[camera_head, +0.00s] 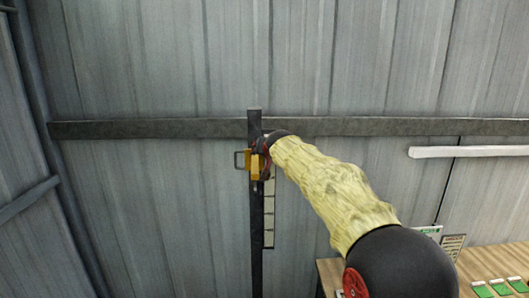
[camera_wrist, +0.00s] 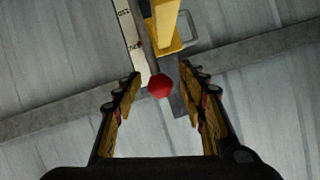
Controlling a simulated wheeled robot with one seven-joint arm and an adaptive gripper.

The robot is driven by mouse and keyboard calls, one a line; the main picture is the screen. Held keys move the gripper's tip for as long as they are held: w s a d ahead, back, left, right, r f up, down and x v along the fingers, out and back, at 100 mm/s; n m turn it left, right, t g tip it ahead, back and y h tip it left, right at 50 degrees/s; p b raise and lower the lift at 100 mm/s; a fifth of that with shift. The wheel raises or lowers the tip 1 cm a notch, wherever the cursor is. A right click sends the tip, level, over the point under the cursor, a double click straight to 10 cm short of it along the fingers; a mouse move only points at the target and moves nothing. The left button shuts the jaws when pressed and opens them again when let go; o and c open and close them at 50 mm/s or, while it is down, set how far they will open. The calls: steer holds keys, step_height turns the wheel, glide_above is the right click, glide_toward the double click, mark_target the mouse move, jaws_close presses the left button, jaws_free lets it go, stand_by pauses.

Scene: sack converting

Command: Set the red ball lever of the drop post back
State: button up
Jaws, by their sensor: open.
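The red ball (camera_wrist: 160,86) of the lever shows in the wrist view, between the two fingers of my gripper (camera_wrist: 161,70) with clear space on both sides. My gripper is open and does not visibly touch it. A thin grey lever rod (camera_wrist: 149,57) runs up from the ball beside a yellow block (camera_wrist: 165,38). In the head view the dark drop post (camera_head: 256,230) stands upright against the wall, with the yellow block (camera_head: 256,168) and its loop handle near the top. There my gripper is mostly hidden by my arm, and the ball cannot be made out.
A pale scale strip (camera_head: 269,215) runs down beside the post. A dark horizontal rail (camera_head: 150,129) crosses the corrugated wall. A white bar (camera_head: 470,151) is at the right. A wooden table (camera_head: 490,262) with green-marked cards stands at lower right. The wall left of the post is clear.

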steer(key=v, duration=1.1)
steer(key=shift+s+r, duration=0.2)
steer(key=shift+s, duration=0.05)
steer(key=s+d+f+g+b, duration=0.2)
steer(key=s+d+f+b, duration=0.2)
steer(key=s+f+b, duration=0.5)
steer(key=s+d+f+n+g+h+b, duration=0.1)
steer(key=s+d+f+g+b, duration=0.2)
steer(key=s+f+b, duration=0.7)
steer(key=s+d+f+n+g+b, duration=0.1)
steer(key=s+d+f+b, duration=0.6)
steer(key=s+f, duration=2.2)
step_height(320, 180, down, 5)
steer(key=g+b, duration=0.1)
steer(key=b, duration=0.2)
steer(key=shift+s+d+g+h, duration=0.2)
steer(key=shift+s+g+h, duration=0.1)
steer(key=shift+s+g, duration=0.1)
